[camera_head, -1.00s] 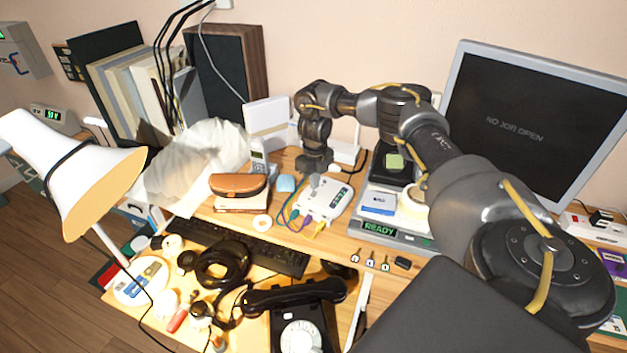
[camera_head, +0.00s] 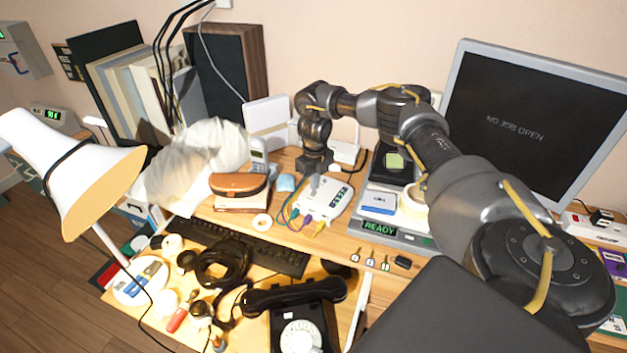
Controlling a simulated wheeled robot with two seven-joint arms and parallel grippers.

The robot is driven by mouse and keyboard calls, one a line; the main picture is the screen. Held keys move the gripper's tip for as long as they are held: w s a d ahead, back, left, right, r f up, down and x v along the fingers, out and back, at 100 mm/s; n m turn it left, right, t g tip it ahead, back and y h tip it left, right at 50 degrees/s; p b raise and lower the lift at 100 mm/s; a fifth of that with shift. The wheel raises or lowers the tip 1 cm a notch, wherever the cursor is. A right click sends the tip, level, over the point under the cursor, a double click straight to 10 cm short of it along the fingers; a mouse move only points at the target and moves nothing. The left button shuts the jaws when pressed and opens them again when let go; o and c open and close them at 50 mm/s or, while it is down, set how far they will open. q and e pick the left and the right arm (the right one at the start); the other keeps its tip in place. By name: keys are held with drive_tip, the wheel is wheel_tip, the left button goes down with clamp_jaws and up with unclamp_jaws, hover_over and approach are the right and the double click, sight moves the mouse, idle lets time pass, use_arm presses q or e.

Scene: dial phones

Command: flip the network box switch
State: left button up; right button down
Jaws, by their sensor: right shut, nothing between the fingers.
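The network box (camera_head: 327,203) is a flat white box on the desk at the centre, with coloured cables plugged into its front left side. My right arm comes in from the right and reaches over the desk. My right gripper (camera_head: 314,183) points down at the back left corner of the box. It is shut, with nothing seen in it. Its fingertips are at or just above the box top; I cannot tell whether they touch. The switch is too small to make out or is hidden by the gripper. My left gripper is not in view.
A scale reading READY (camera_head: 380,228) stands right of the box. A brown case (camera_head: 238,184), a blue mouse-like object (camera_head: 286,182) and a tape roll (camera_head: 262,222) lie to the left. A keyboard (camera_head: 240,245) and a black telephone (camera_head: 303,315) are in front. A monitor (camera_head: 530,120) stands at right.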

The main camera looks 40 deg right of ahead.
drive_tip(key=shift+f+b, duration=0.4)
drive_tip(key=shift+f, duration=0.35)
drive_tip(key=shift+r, duration=0.1)
idle(0.3)
drive_tip(key=shift+r+p, duration=0.95)
drive_tip(key=shift+p, duration=0.1)
wheel_tip(320, 180, up, 5)
drive_tip(key=p, duration=0.4)
